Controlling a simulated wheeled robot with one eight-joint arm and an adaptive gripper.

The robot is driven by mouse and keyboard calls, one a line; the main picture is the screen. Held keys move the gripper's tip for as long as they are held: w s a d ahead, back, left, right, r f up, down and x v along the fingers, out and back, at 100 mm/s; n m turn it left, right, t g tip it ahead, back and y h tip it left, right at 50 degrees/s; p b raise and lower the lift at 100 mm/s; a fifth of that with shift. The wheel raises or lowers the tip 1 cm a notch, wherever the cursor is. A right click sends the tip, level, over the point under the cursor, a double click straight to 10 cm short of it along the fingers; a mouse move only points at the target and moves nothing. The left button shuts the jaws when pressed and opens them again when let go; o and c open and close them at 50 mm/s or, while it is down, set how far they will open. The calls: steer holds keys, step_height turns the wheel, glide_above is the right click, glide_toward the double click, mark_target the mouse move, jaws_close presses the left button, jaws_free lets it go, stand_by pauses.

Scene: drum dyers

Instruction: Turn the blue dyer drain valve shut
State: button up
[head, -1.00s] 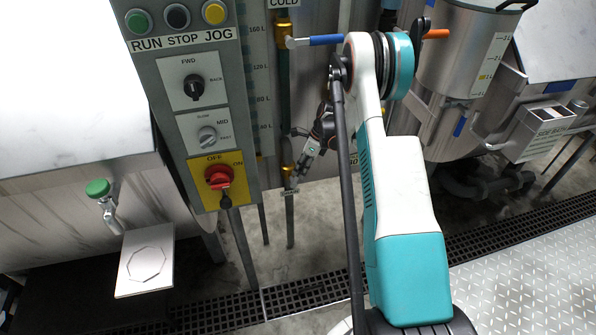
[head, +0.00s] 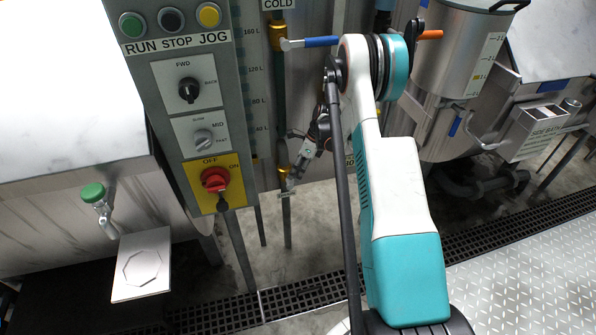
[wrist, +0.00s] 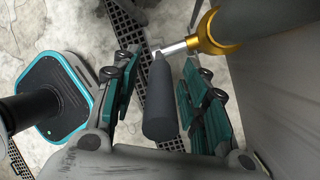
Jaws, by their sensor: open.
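The drain valve has a brass body (wrist: 212,36) on a dark pipe, and a metal stem ending in a dark grey grip (wrist: 162,100). In the head view the brass valve (head: 284,171) sits low on the pipe, right of the control panel; its lever is hard to make out there. My gripper (wrist: 160,62) is open in the wrist view, with one teal-padded finger on each side of the grip. Gaps show on both sides, so the fingers do not appear to close on it. In the head view my gripper (head: 300,157) is small, beside the valve.
The control panel (head: 185,110) stands close on the left. Above, a blue-handled lever (head: 320,42) sticks out at the cold pipe, and an orange handle (head: 430,34) lies right of my arm. A floor grate (head: 300,294) runs below. A steel vessel (head: 455,60) stands at right.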

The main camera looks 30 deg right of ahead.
steer(key=v, duration=1.2)
